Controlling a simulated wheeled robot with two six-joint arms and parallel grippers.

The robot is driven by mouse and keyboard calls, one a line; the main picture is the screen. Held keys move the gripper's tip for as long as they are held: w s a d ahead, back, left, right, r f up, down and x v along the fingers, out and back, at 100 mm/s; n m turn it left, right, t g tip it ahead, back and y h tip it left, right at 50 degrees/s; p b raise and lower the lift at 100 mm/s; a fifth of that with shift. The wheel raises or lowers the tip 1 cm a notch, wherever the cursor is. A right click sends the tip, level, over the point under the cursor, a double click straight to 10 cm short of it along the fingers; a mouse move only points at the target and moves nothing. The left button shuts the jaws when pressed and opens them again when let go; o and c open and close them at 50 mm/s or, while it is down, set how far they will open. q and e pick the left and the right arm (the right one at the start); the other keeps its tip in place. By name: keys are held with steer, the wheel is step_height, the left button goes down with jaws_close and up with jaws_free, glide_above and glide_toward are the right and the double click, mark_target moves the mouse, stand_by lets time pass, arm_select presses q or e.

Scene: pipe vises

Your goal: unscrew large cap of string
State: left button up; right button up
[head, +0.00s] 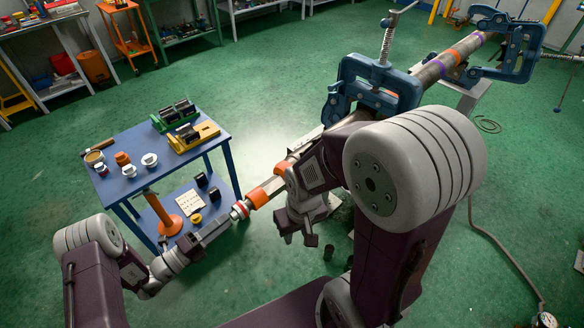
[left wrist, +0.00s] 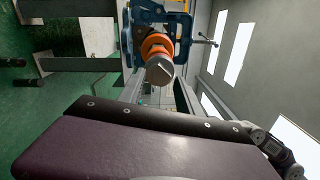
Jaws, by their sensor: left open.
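The pipe string (head: 455,62) runs from the upper right down toward the centre, through blue vises. Its near end has an orange collar (head: 258,194) and a red and pale end piece (head: 240,209), seemingly the large cap. In the left wrist view the string's round grey end face (left wrist: 160,70) shows ahead, with an orange band behind it. My left gripper (head: 226,222) is open, in line with the near end and close to it; contact is unclear. My right gripper (head: 298,236) hangs beside the string below its wrist; its jaws are too small to read.
A blue table (head: 130,186) at the left holds small caps, pots and green and yellow racks (head: 193,136). A blue vise (head: 375,85) stands right of centre, another (head: 508,45) at the upper right. A hose (head: 500,255) lies on the floor at right. Green floor is open behind the table.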

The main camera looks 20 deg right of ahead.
arm_select(q)
steer(key=m+g+b, duration=0.1)
steer(key=m+b, duration=0.3)
steer(key=m, duration=2)
steer(key=shift+w+b, duration=0.1)
steer(key=shift+b, duration=0.2)
steer(key=shift+x, duration=1.05)
